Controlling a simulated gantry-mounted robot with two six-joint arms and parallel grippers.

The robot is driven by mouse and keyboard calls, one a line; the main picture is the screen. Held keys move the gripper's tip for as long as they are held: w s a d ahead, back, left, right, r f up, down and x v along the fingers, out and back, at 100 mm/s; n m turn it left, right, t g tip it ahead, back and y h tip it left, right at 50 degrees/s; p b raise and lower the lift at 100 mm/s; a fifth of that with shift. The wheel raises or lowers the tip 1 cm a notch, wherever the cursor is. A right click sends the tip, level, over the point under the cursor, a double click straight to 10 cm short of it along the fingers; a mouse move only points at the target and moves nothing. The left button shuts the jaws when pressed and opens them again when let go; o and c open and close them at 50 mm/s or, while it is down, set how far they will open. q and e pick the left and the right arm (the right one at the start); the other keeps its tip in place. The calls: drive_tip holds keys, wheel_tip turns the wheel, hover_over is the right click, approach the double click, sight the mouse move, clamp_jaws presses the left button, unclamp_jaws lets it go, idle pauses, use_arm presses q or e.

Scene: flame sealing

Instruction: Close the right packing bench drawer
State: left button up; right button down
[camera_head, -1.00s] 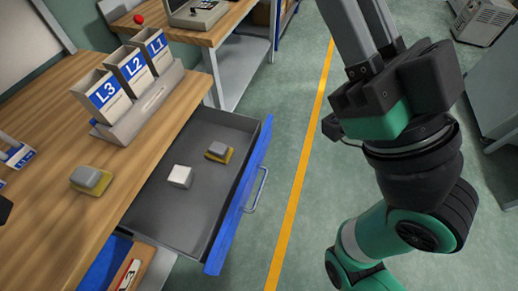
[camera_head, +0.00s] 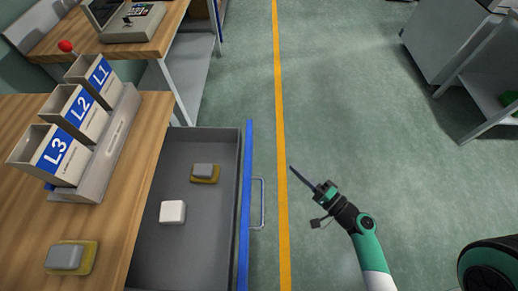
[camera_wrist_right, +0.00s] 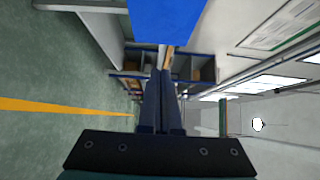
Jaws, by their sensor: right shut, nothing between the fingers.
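The packing bench drawer (camera_head: 150,250) is pulled open from the wooden bench (camera_head: 30,220) in the head view. Its blue front (camera_head: 245,210) carries a metal handle (camera_head: 259,204). Inside lie a white block (camera_head: 172,212) and a grey block on a yellow base (camera_head: 205,172). My right gripper (camera_head: 300,177) is to the right of the handle, apart from it, pointing toward the drawer. Its fingers are together and empty in the right wrist view (camera_wrist_right: 162,85), with a blue panel (camera_wrist_right: 167,20) above them. My left gripper is not in view.
Bins labelled L1, L2 and L3 (camera_head: 75,115) stand on the bench. Another grey block on a yellow base (camera_head: 70,257) lies on the benchtop. The green floor (camera_head: 350,110) right of the yellow line (camera_head: 282,130) is largely clear. Grey cabinets (camera_head: 440,40) stand far right.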

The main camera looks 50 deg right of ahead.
drive_tip(key=w+a, duration=0.1)
drive_tip(key=w, duration=1.2)
drive_tip(key=shift+a, duration=0.15)
